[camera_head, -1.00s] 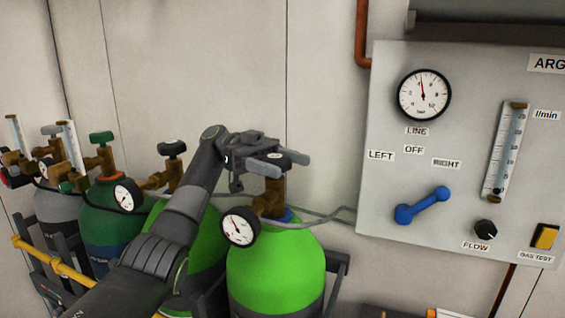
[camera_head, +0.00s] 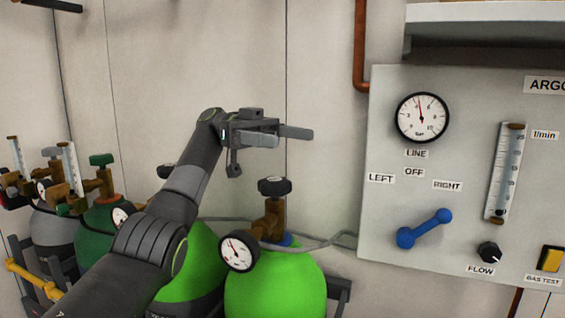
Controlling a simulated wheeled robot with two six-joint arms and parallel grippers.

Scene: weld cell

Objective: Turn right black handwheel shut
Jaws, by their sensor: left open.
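The right black handwheel (camera_head: 274,187) sits on top of the brass valve (camera_head: 273,215) of the right bright green cylinder (camera_head: 277,280). It is in plain view in the head view. My left gripper (camera_head: 291,136) is open and empty, above the handwheel and apart from it, with its fingers pointing right. A second black handwheel (camera_head: 165,171) on the other bright green cylinder (camera_head: 203,258) is mostly hidden behind my left arm. My right gripper is not in view.
A pressure gauge (camera_head: 238,251) juts from the right valve. A grey hose (camera_head: 320,244) runs from there to the panel (camera_head: 390,262), which carries a blue lever (camera_head: 425,228). Other cylinders stand at left behind a yellow rail (camera_head: 30,278). The wall above the gripper is clear.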

